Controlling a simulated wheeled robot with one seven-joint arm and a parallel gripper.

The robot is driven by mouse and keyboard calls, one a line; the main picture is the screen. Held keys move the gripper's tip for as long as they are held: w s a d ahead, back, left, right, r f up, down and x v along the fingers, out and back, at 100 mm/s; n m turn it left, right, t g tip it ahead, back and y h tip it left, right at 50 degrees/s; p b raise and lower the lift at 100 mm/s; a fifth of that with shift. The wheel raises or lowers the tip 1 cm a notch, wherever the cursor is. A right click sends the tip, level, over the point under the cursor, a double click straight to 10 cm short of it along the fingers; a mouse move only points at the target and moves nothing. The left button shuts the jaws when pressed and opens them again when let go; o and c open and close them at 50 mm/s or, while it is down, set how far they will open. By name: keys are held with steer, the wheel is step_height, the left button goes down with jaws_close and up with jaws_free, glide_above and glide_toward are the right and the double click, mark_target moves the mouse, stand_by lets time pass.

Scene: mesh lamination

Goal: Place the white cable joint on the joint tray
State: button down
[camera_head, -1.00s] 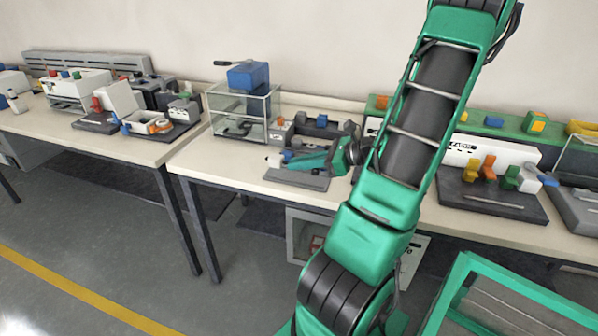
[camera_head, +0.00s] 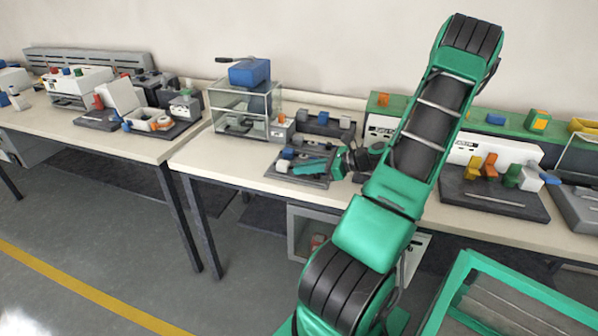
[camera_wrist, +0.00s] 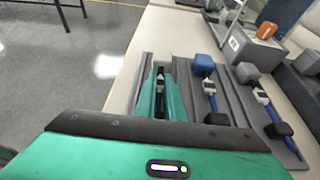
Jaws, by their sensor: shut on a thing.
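My gripper (camera_wrist: 160,92) is shut on the white cable joint (camera_wrist: 162,60). The joint's white block shows beyond the green fingertips, and its dark and blue part lies between the fingers. It is over the left strip of the dark grey joint tray (camera_wrist: 226,100), beside a blue-headed joint (camera_wrist: 203,65) and a grey-headed joint (camera_wrist: 245,73). I cannot tell whether the held joint touches the tray. In the head view my gripper (camera_head: 305,167) is low over the tray (camera_head: 317,183), with the white block (camera_head: 282,166) at its left end.
A glass-walled box with a blue top (camera_head: 249,74) stands behind and left of the tray. A grey block with an orange piece (camera_wrist: 257,43) is near the tray. More fixtures (camera_head: 495,195) fill the table to the right. Bare table (camera_head: 225,165) lies left of the tray.

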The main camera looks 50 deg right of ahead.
steer(key=shift+f, duration=0.15)
steer(key=c, duration=2.1)
jaws_free()
